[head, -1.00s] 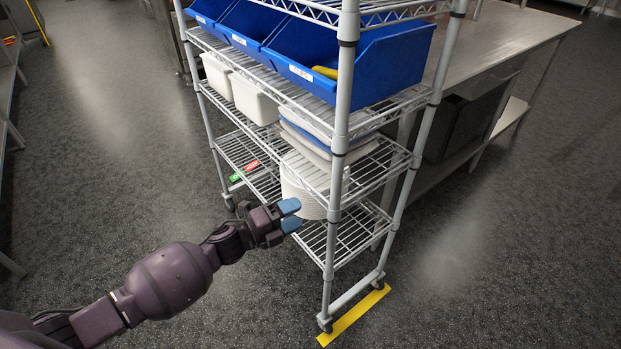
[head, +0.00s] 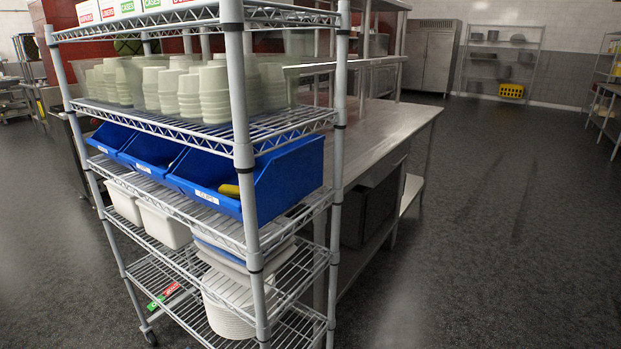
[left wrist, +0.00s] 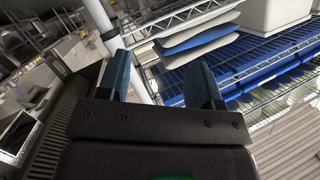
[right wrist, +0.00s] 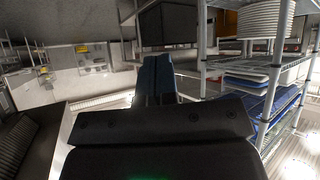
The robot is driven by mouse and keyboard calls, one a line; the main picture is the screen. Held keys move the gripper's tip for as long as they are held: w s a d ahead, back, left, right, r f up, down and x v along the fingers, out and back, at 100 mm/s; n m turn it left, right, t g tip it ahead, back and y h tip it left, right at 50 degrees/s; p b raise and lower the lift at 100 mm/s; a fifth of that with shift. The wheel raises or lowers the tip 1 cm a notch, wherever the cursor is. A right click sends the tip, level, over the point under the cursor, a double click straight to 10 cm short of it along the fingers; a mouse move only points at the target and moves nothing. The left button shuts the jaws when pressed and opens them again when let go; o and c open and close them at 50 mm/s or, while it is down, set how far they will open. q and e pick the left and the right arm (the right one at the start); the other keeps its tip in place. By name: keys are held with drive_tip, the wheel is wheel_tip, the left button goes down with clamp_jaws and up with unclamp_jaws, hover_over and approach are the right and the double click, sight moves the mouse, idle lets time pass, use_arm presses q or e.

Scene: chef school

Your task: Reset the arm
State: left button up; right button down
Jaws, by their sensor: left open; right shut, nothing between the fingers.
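My left gripper (left wrist: 163,82) shows in the left wrist view with its two blue fingers spread apart and nothing between them. It points toward the wire shelf rack, with a rack post and several stacked boards (left wrist: 200,38) beyond the fingers. My right gripper (right wrist: 157,78) shows in the right wrist view with its blue fingers together and nothing held. The rack stands to the right of its fingers there. Neither arm shows in the head view.
The wire rack (head: 245,155) fills the left and middle of the head view, holding cups (head: 205,92), blue bins (head: 285,170) and white tubs (head: 163,224). A steel table (head: 395,115) stands behind it. The floor (head: 480,220) at right is clear.

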use_arm(q)
drive_tip(key=s+a+f+n+g+y, duration=0.2)
drive_tip(key=s+f+n, duration=0.1)
drive_tip(key=s, duration=0.8)
drive_tip(key=s+a+f+n+g+y+p, duration=0.1)
drive_tip(key=s+a+f+n+g, duration=0.1)
drive_tip(key=s, duration=0.9)
drive_tip(key=f+n, duration=0.1)
drive_tip(key=n, duration=0.1)
drive_tip(key=shift+a+f+n+y+p, duration=0.2)
drive_tip(key=shift+n+y+p, duration=0.1)
drive_tip(key=shift+y, duration=0.1)
drive_tip(key=shift+s, duration=0.1)
